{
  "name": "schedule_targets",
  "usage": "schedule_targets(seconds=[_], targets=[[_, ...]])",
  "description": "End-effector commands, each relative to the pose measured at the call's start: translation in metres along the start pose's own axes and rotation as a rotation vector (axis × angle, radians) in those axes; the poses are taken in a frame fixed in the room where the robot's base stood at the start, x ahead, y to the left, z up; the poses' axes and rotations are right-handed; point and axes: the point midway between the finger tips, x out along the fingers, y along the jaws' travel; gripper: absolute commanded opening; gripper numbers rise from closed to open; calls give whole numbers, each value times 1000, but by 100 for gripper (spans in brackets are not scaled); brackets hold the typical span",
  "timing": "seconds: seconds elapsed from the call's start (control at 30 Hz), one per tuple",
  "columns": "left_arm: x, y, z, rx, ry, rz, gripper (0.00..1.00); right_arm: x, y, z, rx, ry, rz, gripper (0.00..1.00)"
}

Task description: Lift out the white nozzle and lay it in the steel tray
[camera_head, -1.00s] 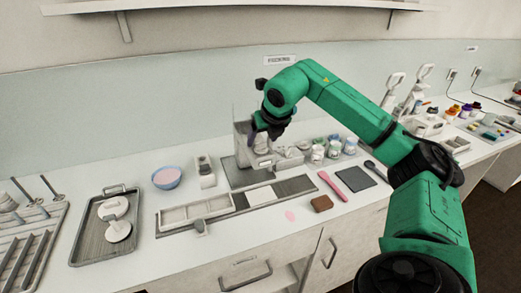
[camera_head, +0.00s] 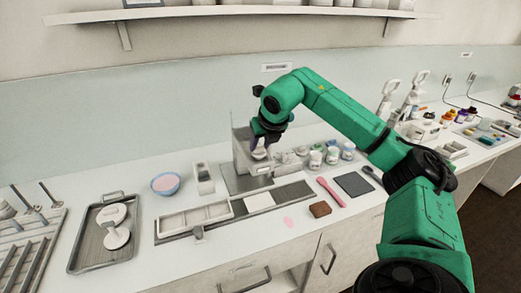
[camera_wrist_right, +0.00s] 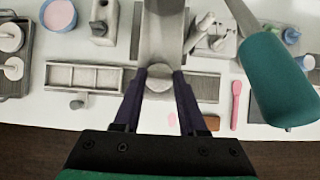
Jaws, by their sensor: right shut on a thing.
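My right gripper (camera_head: 262,141) is at the grey mill (camera_head: 241,151) in the middle of the counter. In the right wrist view its two dark fingers (camera_wrist_right: 159,82) are closed on the pale round nozzle (camera_wrist_right: 159,77). The nozzle also shows in the head view as a small pale shape (camera_head: 259,154) below the fingers, in front of the mill. Whether it is clear of the mill I cannot tell. The steel tray (camera_head: 86,256) lies at the left with two round white parts in it. My left gripper is not in view.
A pale compartment tray (camera_head: 195,217) lies in front of the mill. A blue bowl of pink stuff (camera_head: 166,183) stands between mill and steel tray. Several jars (camera_head: 332,154), a pink spatula (camera_head: 330,191) and a brown block (camera_head: 320,209) are to the right. A shelf hangs above.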

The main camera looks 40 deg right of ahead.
Motion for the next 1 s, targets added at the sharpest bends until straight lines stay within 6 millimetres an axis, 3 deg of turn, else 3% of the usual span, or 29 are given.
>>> schedule_targets(seconds=[0.17, 0.5, 0.6, 1.0], targets=[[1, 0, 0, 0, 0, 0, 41, -29, 1, 19, 2, -6, 6, 0], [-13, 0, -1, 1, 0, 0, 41, -127, 1, 82, 3, -7, 8, 0], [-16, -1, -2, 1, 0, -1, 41, -146, 1, 93, 1, -3, 5, 0], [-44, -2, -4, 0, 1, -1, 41, -180, 0, 115, 0, 1, 0, 0]])
